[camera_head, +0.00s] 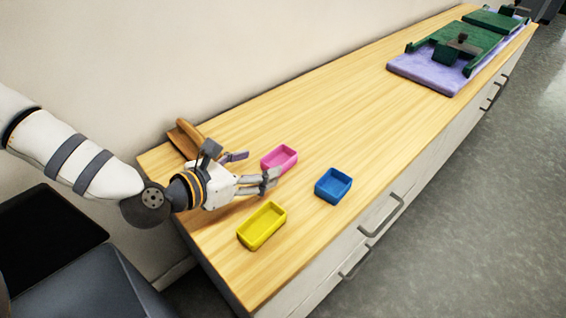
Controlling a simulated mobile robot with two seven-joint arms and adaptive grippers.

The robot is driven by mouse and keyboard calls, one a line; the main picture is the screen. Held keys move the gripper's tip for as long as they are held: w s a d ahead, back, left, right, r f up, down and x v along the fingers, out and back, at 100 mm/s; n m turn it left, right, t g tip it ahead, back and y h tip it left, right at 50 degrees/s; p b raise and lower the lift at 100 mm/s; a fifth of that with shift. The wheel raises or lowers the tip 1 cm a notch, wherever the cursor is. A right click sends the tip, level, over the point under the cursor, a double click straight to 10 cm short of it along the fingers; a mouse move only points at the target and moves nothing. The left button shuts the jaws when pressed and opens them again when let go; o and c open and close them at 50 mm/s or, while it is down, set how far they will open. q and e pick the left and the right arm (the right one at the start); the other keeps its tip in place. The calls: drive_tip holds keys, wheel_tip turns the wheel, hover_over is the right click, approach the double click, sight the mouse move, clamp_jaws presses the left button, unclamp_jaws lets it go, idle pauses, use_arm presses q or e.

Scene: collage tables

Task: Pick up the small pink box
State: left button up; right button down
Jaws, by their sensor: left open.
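The small pink box (279,157) is an open-topped tray on the wooden counter, near its left end. My left gripper (254,168) comes in from the left with its fingers spread open. Its fingertips are just left of and in front of the pink box, and the lower finger overlaps the box's near edge in the picture. I cannot tell whether they touch. Nothing shows between the fingers. My right gripper is not in view.
A blue box (333,186) and a yellow box (262,226) stand close by on the wooden counter (330,120). A brown wooden object (188,135) lies behind my left gripper. Green parts (450,48) on a purple mat (425,75) are at the far end. The middle is clear.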

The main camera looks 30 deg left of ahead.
sight(290, 154)
use_arm(q)
drive_tip(key=x, duration=0.5)
drive_tip(key=shift+w+d+r+b, duration=0.15)
drive_tip(key=shift+w+d+b, duration=0.15)
drive_tip(key=shift+w+d, duration=0.1)
drive_tip(key=c, duration=0.8)
drive_tip(key=shift+r, duration=0.1)
drive_tip(key=shift+c, duration=0.2)
